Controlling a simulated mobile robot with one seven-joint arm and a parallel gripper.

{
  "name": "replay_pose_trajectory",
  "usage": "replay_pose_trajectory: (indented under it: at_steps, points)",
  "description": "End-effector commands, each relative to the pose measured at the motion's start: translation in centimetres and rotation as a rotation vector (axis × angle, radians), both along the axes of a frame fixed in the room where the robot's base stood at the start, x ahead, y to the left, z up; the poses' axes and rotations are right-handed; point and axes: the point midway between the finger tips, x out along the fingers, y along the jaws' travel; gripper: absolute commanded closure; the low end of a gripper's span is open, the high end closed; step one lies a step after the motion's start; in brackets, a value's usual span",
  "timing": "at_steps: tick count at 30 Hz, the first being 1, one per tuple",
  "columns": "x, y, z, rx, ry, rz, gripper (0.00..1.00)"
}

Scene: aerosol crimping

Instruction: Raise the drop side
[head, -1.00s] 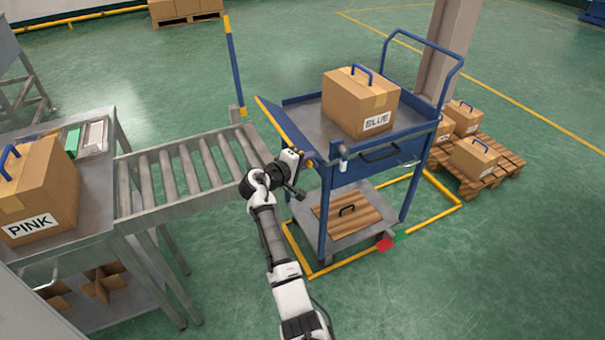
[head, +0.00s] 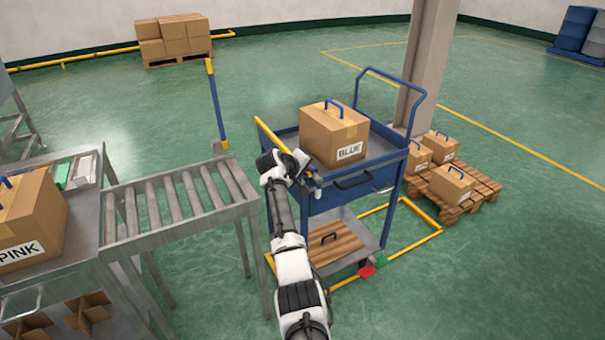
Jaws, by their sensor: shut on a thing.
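The blue cart (head: 352,188) stands at the centre with a box labelled BLUE (head: 335,133) on its top tray. The drop side is at the cart's left end, and its yellow top edge (head: 271,134) shows beyond my gripper. It looks close to upright, though my arm covers much of its face. My gripper (head: 309,178) is at the near end of the drop side and is shut on it. The fingertips are small and partly hidden, so the exact contact is unclear.
A roller conveyor (head: 180,200) lies left of the cart, leaving a gap. A PINK box (head: 30,225) stands on the table beyond it. A blue and yellow post (head: 216,105) rises at the conveyor's far end. A pillar (head: 427,70) and a pallet of boxes (head: 480,205) stand right.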

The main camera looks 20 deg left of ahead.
Motion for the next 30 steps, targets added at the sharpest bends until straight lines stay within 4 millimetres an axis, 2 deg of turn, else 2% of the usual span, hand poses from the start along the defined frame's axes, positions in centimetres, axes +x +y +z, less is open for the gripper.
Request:
replay_pose_trajectory:
  at_steps: [6,22,23,24,26,30]
  points:
    - [0.64,-0.54,0.13,0.038,0.05,-0.002,1.0]
    - [0.82,-0.7,-0.01,0.051,0.065,-0.002,1.0]
    - [0.81,-0.71,-0.01,0.051,0.065,-0.002,0.79]
    - [0.82,-0.71,-0.02,0.051,0.065,-0.002,0.73]
    - [0.8,-0.69,-0.03,0.051,0.065,-0.002,0.65]
    - [0.74,-0.61,-0.07,0.051,0.066,-0.001,0.65]
